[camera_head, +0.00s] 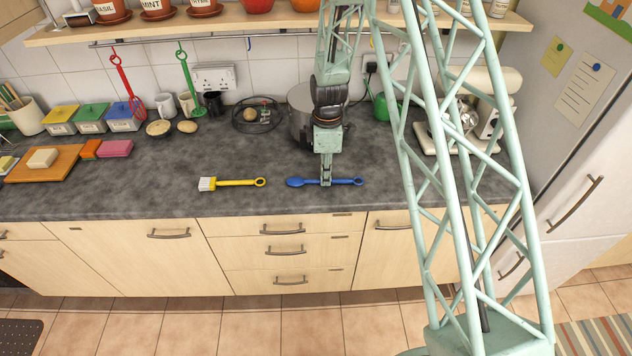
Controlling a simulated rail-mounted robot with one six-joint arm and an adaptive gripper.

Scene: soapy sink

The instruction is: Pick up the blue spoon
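The blue spoon (349,182) lies flat on the dark grey countertop (270,200) near its front edge. Its bowl points left and its handle, with a ring end, points right. My gripper (326,182) points straight down over the middle of the spoon's handle, and its fingertips are at the handle, hiding a short part of it. The fingers look narrow from this view. I cannot tell whether they are closed on the handle or apart around it.
A yellow brush (236,182) lies left of the spoon. A large metal pot (300,112) stands behind my gripper, with a wire basket (258,115) to its left. A stand mixer (462,125) is at the right. The counter between brush and spoon is clear.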

